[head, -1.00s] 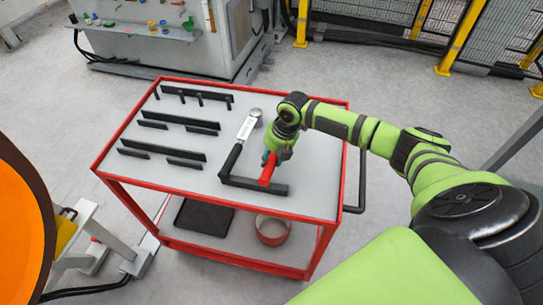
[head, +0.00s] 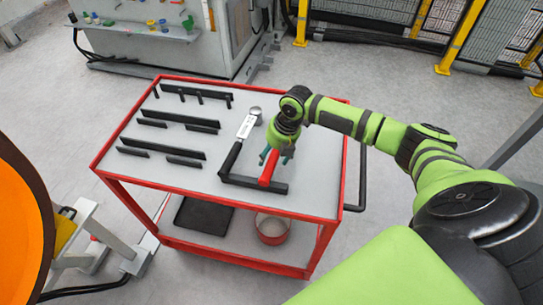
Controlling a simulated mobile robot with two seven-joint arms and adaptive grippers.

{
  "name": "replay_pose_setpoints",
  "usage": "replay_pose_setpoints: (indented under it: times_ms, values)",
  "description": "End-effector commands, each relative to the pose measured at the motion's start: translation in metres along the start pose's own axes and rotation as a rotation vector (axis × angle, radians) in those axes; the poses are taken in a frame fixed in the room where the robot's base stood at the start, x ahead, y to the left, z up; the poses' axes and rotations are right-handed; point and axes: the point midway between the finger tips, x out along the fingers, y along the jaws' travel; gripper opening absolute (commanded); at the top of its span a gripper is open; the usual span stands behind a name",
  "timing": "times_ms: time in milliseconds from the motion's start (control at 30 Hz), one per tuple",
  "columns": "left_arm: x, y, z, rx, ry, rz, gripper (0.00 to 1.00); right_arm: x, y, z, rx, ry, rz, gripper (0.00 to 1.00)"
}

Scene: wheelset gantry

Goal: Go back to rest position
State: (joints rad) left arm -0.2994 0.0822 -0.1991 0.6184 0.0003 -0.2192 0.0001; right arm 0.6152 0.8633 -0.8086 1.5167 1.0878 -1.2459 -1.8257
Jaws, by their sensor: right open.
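My right arm reaches over a red-framed cart (head: 330,150) with a grey top. My right gripper (head: 274,160) is open, its fingers pointing down just above a red-handled tool (head: 269,168). The red-handled tool lies on the cart top, its lower end by a black angled holder (head: 255,184). A tool with a black handle and a pale gauge-like head (head: 245,127) lies beside it to the left. Whether the fingers touch the red handle cannot be told. My left gripper is not in view.
Several black rail holders (head: 160,148) stand on the left of the cart top. The lower shelf holds a black tray (head: 204,217) and a red round container (head: 271,230). A black push handle (head: 362,180) sticks out at the right. An orange round part (head: 20,230) stands at far left.

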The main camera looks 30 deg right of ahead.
Motion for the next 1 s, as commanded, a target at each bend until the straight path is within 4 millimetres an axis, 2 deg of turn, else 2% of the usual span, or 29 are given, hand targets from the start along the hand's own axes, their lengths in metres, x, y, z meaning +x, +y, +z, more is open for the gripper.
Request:
replay_pose_setpoints:
  times_ms: [100,300,533,733,833,933,1000]
  values:
    - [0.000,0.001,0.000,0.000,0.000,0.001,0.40,-0.028,0.001,0.002,-0.002,-0.006,0.004,0.67]
    - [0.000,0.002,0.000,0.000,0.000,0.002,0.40,-0.070,0.001,0.001,-0.002,-0.006,0.003,0.67]
    - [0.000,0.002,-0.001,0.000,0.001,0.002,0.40,-0.097,0.001,0.000,-0.001,-0.003,0.003,0.67]
    - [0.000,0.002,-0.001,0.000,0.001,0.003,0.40,-0.102,0.001,0.000,0.000,-0.003,0.002,0.67]
    - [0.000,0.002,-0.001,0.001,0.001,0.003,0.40,-0.097,0.001,-0.005,0.007,0.002,0.001,0.67]
    - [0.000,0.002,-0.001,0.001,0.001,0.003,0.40,-0.077,0.003,-0.028,0.049,0.015,-0.002,0.67]
    - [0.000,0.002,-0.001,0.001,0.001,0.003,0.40,-0.057,0.004,-0.056,0.116,0.027,0.000,0.67]
